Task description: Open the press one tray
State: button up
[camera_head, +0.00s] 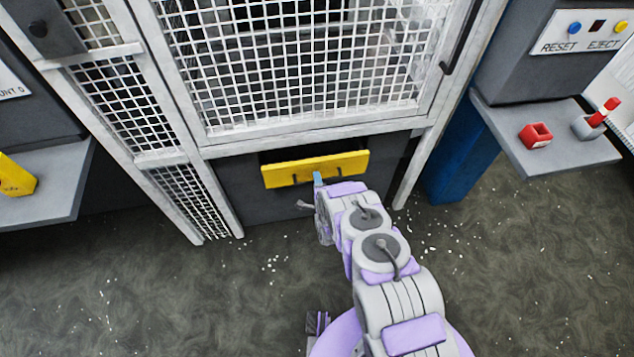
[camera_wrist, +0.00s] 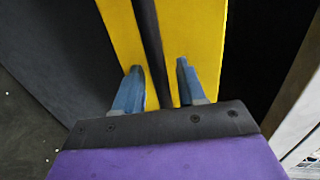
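The press tray has a yellow front (camera_head: 335,166) and sits low under the mesh cage door. A dark bar handle (camera_wrist: 148,40) runs along the yellow front, which also fills the middle of the wrist view (camera_wrist: 205,40). My gripper (camera_wrist: 160,85) has its two blue fingers apart, one on each side of the handle. Yellow shows between the handle and the fingers, so they do not appear closed on it. In the head view my gripper (camera_head: 318,180) is at the lower edge of the tray front, and my arm hides part of the area below.
A white-framed mesh door (camera_head: 300,75) stands above the tray. A grey shelf (camera_head: 550,150) with a red block (camera_head: 536,135) and a red-handled lever (camera_head: 597,118) is at right. Another shelf (camera_head: 45,190) with a yellow object (camera_head: 14,177) is at left. White bits dot the floor.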

jog(key=shift+w+a+f, duration=0.1)
jog(key=shift+w, duration=0.15)
jog(key=shift+c, duration=0.2)
grip_shut()
dwell(0.4)
